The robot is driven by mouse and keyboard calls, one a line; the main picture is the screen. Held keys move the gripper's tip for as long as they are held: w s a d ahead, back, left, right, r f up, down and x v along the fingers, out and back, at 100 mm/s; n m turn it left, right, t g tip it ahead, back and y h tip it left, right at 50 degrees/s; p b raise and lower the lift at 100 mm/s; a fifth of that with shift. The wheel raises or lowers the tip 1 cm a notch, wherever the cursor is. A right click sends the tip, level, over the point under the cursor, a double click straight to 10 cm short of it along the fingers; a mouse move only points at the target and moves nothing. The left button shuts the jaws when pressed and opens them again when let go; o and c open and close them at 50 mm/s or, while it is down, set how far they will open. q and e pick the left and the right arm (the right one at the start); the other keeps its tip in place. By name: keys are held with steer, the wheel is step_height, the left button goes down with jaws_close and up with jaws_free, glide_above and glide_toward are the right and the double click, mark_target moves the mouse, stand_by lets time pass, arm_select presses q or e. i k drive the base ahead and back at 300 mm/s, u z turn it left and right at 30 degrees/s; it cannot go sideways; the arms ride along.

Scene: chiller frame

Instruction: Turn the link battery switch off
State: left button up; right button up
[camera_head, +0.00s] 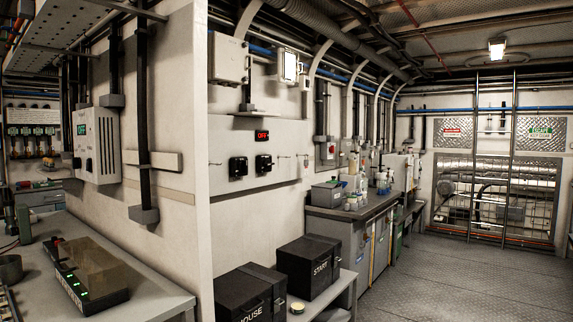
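Two black switches sit side by side on a pale wall panel (285,170) at the centre-left: a left switch (238,166) and a right switch (263,163). Their labels and knob positions are too small to read, so I cannot tell which is the link battery switch. A small red-lit display (261,135) is above them; its text seems to read OFF. Below the panel stand two black battery boxes, one marked HOUSE (240,290) and one marked START (305,262). Neither of my grippers is in view.
A wall corner (202,200) divides the switch panel from the left bay. That bay has a white box with a green display (98,145) and a bench (140,275) with a device with green lights (90,270). A grey counter (350,225) stands beyond the batteries. The floor (450,280) at right is clear.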

mark_target(242, 167)
steer(key=z, duration=0.7)
steer(key=i, duration=2.3)
steer(key=u, duration=0.45)
steer(key=i, duration=1.2)
steer(key=u, duration=1.2)
